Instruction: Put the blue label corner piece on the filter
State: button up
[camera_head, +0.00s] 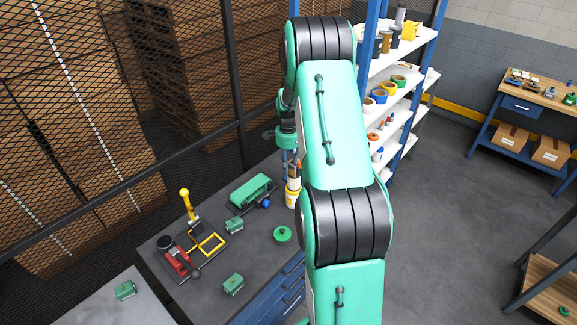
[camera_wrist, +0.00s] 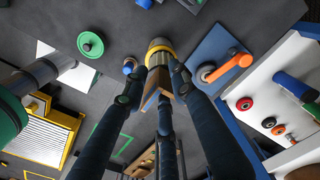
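My gripper (camera_wrist: 155,84) has dark fingers that reach up to the middle of the wrist view. A small brown, wood-coloured piece (camera_wrist: 157,92) shows between the fingertips; I cannot tell if they grip it. Just past the tips is a cylinder with a yellow band and metal end (camera_wrist: 160,48). In the head view a white and yellow cylinder (camera_head: 293,190) stands below my gripper (camera_head: 291,165), which my arm partly covers. I cannot make out a blue label on any piece, and cannot tell for sure which thing is the filter.
The dark bench (camera_head: 200,270) holds small green labelled blocks (camera_head: 233,284), a green round part (camera_head: 282,234), a red device (camera_head: 178,260), a yellow frame (camera_head: 211,244) and a green machine (camera_head: 250,190). A white shelf (camera_head: 400,95) with tape rolls stands close behind my arm.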

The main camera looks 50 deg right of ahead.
jog(key=shift+r, duration=0.15)
notch_tip(320, 180, up, 12)
jog(key=b, duration=0.1)
dwell(0.7)
jog(key=shift+a, duration=0.1)
dwell(0.6)
jog(key=s+a+r+n+t, duration=0.1)
jog(key=s+a+r+n, duration=0.15)
jog(key=a+r, duration=0.5)
jog(key=s+a+r+n+t+h, duration=0.1)
jog(key=a+r+n, duration=0.35)
jog(key=a, duration=0.65)
jog(key=s+a+r+n, duration=0.1)
jog(key=a+r+n, duration=0.1)
jog(key=a+r, duration=0.6)
jog(key=s+a+r+n+t+y, duration=0.1)
jog(key=s+a+n+t, duration=0.2)
jog(key=s+a+n, duration=0.8)
jog(key=s+a, duration=1.1)
jog(key=shift+s+a+n+t, duration=0.25)
jog(key=shift+a+n+t, duration=0.05)
jog(key=shift+a+n, duration=0.1)
